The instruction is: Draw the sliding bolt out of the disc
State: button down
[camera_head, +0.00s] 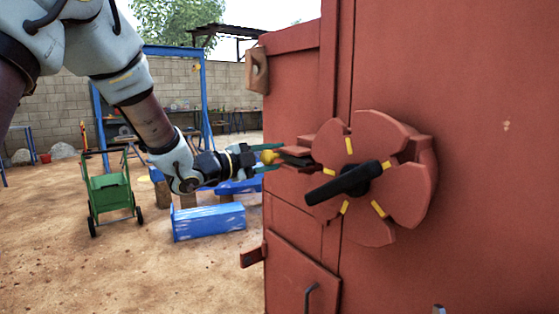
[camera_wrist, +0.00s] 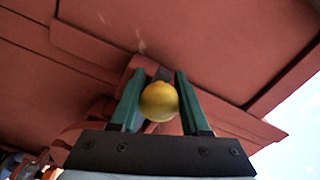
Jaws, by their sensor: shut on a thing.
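The red disc (camera_head: 385,135) with notches, yellow marks and a black handle (camera_head: 345,184) is mounted on the face of the red machine. The sliding bolt (camera_head: 296,161) lies horizontally at the disc's left side, and its inner end is hidden by the disc. The bolt's yellow round knob (camera_head: 268,157) sits at its left end. My gripper (camera_head: 270,157) comes from the left with its green fingers on either side of the knob. In the wrist view the knob (camera_wrist: 159,101) is between the two fingers, and my gripper is shut on it.
The red machine body (camera_head: 480,130) fills the right side, with a small lower door (camera_head: 300,275) and a bracket (camera_head: 257,70) on its left edge. A green cart (camera_head: 110,192) and a blue block (camera_head: 209,221) stand on the open dirt ground to the left.

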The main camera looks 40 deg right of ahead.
jog(key=shift+w, duration=0.25)
jog(key=c, duration=0.6)
grip_release()
jog(key=shift+w, duration=0.1)
jog(key=shift+o, duration=1.1)
jog(key=a+b, duration=0.2)
jog(key=a, duration=0.2)
jog(key=a+b, duration=0.2)
jog(key=a, duration=0.3)
jog(key=shift+w+a+f, duration=0.1)
jog(key=shift+w+a, duration=0.1)
jog(key=shift+a, duration=0.7)
